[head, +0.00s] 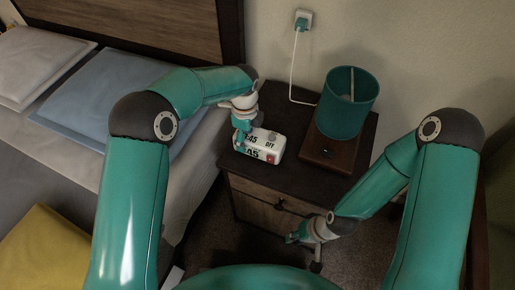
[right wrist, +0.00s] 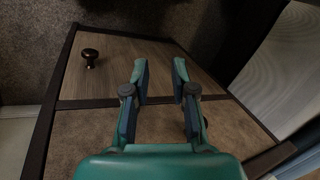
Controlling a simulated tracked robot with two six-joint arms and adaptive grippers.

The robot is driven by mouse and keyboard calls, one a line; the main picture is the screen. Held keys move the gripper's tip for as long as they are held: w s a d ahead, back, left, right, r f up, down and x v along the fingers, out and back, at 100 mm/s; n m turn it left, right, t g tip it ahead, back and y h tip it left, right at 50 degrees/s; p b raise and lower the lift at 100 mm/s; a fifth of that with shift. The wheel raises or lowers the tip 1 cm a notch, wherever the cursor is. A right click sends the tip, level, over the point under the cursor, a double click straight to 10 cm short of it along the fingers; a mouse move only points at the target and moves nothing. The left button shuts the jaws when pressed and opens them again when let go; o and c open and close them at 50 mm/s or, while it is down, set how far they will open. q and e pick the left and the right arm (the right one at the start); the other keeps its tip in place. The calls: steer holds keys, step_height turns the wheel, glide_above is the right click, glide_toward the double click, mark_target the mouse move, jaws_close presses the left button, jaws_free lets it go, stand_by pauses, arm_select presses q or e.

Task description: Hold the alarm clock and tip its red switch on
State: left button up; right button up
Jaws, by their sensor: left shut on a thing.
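The white alarm clock (head: 268,143) sits on the dark nightstand, with black digits and the word OFF on it. Its red switch (head: 271,158) shows at the near right corner of the clock; its exact tilt is too small to tell. My left gripper (head: 241,142) is shut on the left end of the clock, and its fingers hide part of that end. My right gripper (head: 293,238) is low in front of the nightstand, away from the clock. In the right wrist view my right gripper (right wrist: 160,68) is open and empty, facing the drawer front.
The nightstand (head: 238,166) also carries a teal lamp (head: 346,115) on a wooden base, right of the clock. A white cord runs to a wall plug (head: 302,22). A drawer knob (right wrist: 89,57) sticks out. The bed with pillows (head: 90,85) is at left.

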steer(key=a+r+n, duration=0.1)
steer(key=n, duration=0.2)
steer(key=w+a+r+n, duration=0.1)
steer(key=a+r+n, duration=0.1)
steer(key=n, duration=0.1)
steer(key=w+a+r+n+g, duration=0.1)
steer(key=a+r+n, duration=0.1)
steer(key=n, duration=0.1)
steer(key=shift+a+n, duration=0.2)
steer(key=shift+n, duration=0.1)
jaws_close()
steer(key=w+a+r+n+t+h, duration=0.2)
steer(key=w+a+r+n+h, duration=0.1)
steer(key=r+n, duration=0.7)
steer(key=w+a+r+n+t+h, duration=0.3)
steer(key=r+n, duration=0.7)
steer(key=n, duration=0.2)
steer(key=shift+w+a+n, duration=0.25)
steer(key=shift+a+n, duration=0.05)
steer(key=shift+a, duration=0.1)
